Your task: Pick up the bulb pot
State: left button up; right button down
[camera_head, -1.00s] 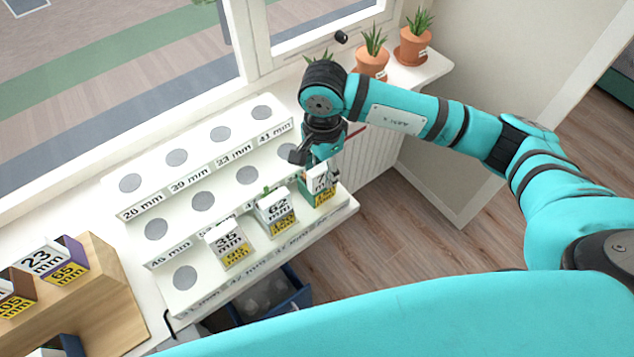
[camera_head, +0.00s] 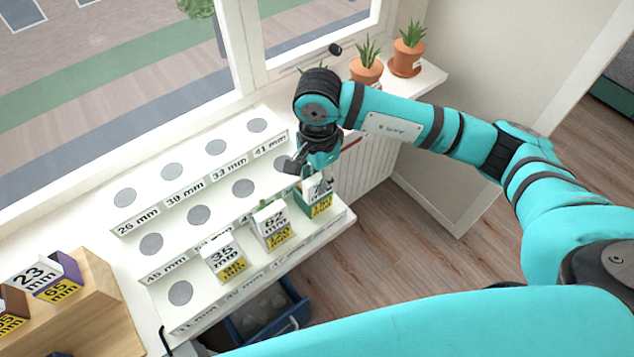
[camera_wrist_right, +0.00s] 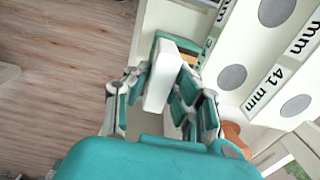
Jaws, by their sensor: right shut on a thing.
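Three white boxy pots with size labels stand on the front step of the white stepped stand (camera_head: 160,325). One reads 35 mm (camera_head: 222,257) and the one to its right reads 62 mm (camera_head: 271,226). The rightmost, with a green and yellow lower part (camera_head: 317,204), is under my right gripper (camera_head: 313,174), which partly covers its label. In the right wrist view my right gripper (camera_wrist_right: 163,92) is shut on this pot's white upper part (camera_wrist_right: 165,75). I cannot tell whether it touches the step. My left gripper is out of view.
The stand's upper steps have empty grey discs (camera_head: 198,214). A wooden block (camera_head: 95,310) at left holds a purple box marked 23 mm (camera_head: 45,275). Terracotta plant pots (camera_head: 406,62) stand on the sill. A blue bin (camera_head: 262,310) is below the stand.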

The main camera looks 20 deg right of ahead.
jog(key=shift+r+b, duration=0.3)
jog(key=shift+r, duration=0.1)
jog(key=shift+s+a+r+b, duration=0.1)
jog(key=shift+s+r+b, duration=0.2)
jog(key=shift+r+b, duration=0.5)
jog(key=s+a+r+b, duration=0.1)
jog(key=s+b, duration=0.1)
jog(key=s, duration=0.5)
jog(key=s+a+r+b, duration=0.1)
jog(key=s+a+b, duration=0.1)
jog(key=s, duration=0.6)
